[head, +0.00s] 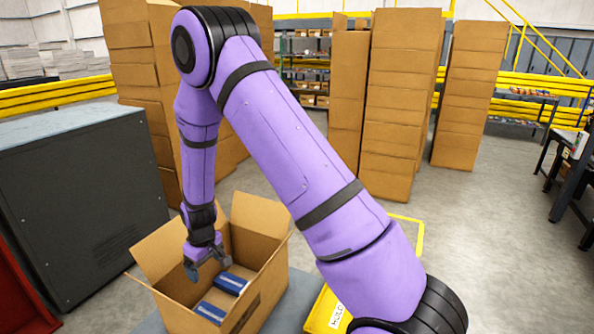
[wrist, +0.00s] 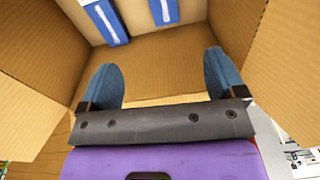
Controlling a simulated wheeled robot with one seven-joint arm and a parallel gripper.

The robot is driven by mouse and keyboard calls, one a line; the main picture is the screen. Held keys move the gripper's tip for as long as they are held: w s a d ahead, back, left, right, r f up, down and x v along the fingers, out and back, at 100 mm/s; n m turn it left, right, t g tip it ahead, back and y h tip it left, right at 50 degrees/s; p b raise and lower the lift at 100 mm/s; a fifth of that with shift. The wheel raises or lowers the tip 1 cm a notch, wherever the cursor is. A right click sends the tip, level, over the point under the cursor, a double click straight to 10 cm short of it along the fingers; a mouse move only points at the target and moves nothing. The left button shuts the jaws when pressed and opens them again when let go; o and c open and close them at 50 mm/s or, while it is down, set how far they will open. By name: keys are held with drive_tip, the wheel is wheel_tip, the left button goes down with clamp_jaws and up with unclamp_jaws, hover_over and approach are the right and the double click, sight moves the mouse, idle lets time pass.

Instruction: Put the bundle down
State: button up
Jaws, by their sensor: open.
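Two blue bundles with a pale stripe lie in an open cardboard box; one bundle (head: 231,283) is nearer the box's middle, the other (head: 209,312) nearer its front. In the wrist view one bundle (wrist: 104,24) is at the upper left and another (wrist: 163,10) at the top. My gripper (head: 207,268) reaches down inside the box (head: 262,287). In the wrist view its blue fingertips (wrist: 163,82) are spread apart with only bare cardboard between them. Neither finger visibly touches a bundle. The box flaps stand open around the gripper.
A grey machine cabinet (head: 85,200) stands left of the box. A yellow bin (head: 322,312) with a label is on the right, partly behind my arm. Tall cardboard stacks (head: 395,100) stand at the back. Open floor (head: 480,240) lies to the right.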

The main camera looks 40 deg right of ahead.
drive_tip(key=s+d+r+m+t, duration=0.1)
drive_tip(key=s+r, duration=0.2)
drive_tip(key=r, duration=0.6)
drive_tip(key=s+d+r+t, duration=0.1)
drive_tip(key=s+r, duration=0.3)
drive_tip(key=r, duration=0.6)
drive_tip(key=s+d+r+m, duration=0.1)
drive_tip(key=s+r, duration=0.2)
drive_tip(key=r, duration=0.6)
drive_tip(key=s+d+r+m+t, duration=0.1)
drive_tip(key=s+r, duration=0.4)
drive_tip(key=s, duration=0.6)
drive_tip(key=s+d+r+t, duration=0.1)
drive_tip(key=s+d+r, duration=0.1)
drive_tip(key=s+r, duration=0.4)
drive_tip(key=shift+s+d+m+t, duration=0.3)
drive_tip(key=shift+s+d+m, duration=0.1)
drive_tip(key=shift+s, duration=2.1)
drive_tip(key=shift+r, duration=0.1)
